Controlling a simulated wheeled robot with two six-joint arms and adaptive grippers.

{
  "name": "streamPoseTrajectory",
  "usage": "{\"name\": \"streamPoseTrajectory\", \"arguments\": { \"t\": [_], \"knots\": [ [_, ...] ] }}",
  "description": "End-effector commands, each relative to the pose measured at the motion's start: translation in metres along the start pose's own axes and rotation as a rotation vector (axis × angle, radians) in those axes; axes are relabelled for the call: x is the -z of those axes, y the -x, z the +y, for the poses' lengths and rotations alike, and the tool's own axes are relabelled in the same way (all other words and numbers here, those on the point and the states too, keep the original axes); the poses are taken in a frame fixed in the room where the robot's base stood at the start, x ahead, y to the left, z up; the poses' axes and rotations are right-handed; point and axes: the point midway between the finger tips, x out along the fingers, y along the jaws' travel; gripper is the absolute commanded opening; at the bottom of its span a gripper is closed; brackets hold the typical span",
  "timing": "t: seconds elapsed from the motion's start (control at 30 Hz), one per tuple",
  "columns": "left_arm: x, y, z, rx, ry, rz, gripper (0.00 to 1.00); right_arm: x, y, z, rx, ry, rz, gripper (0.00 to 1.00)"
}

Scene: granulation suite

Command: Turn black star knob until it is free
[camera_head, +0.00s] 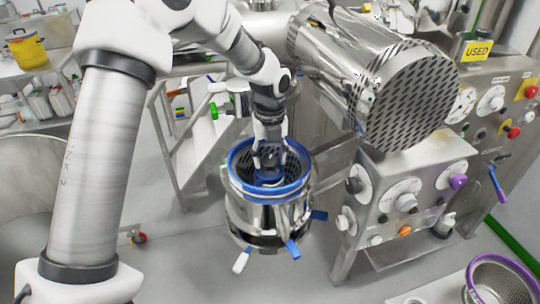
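My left gripper (269,165) points down into the open top of a round steel vessel with a blue rim (235,180). Its fingertips are at a small blue piece (268,180) in the middle of the opening. A dark shape shows between the fingers, but I cannot tell whether it is the black star knob or part of the gripper. No star knob shows clearly; the gripper covers the centre. I cannot tell whether the fingers are closed on anything. My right gripper is not in view.
Blue and white handles (293,249) stick out from the vessel's lower side. A large perforated steel cylinder (410,95) hangs close on the right, above a control panel with dials (402,195). A purple-rimmed sieve (503,264) is at bottom right. White steps (200,150) stand behind.

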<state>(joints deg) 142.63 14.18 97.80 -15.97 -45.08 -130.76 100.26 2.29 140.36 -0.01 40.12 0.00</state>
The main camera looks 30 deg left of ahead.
Motion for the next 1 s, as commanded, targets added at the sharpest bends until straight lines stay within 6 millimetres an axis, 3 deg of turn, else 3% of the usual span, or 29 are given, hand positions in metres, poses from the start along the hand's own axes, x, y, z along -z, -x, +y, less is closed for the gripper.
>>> {"name": "streamPoseTrajectory", "arguments": {
  "t": [0.03,0.07,0.1,0.63,1.0],
  "knots": [
    [0.0001,0.0003,0.0000,0.000,0.000,0.000,0.27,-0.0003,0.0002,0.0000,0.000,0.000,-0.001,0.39],
    [0.0001,0.0003,0.0000,0.000,0.000,0.000,0.16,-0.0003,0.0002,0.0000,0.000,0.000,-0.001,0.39],
    [0.0002,0.0003,0.0000,0.000,0.000,0.000,0.13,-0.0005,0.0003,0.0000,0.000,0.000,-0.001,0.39],
    [0.0003,-0.0004,0.0002,-0.001,0.038,0.001,0.13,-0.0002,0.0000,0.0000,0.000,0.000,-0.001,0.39],
    [0.0004,-0.0008,0.0005,-0.001,0.265,0.001,0.13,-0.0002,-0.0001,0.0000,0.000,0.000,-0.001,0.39]
  ]
}}
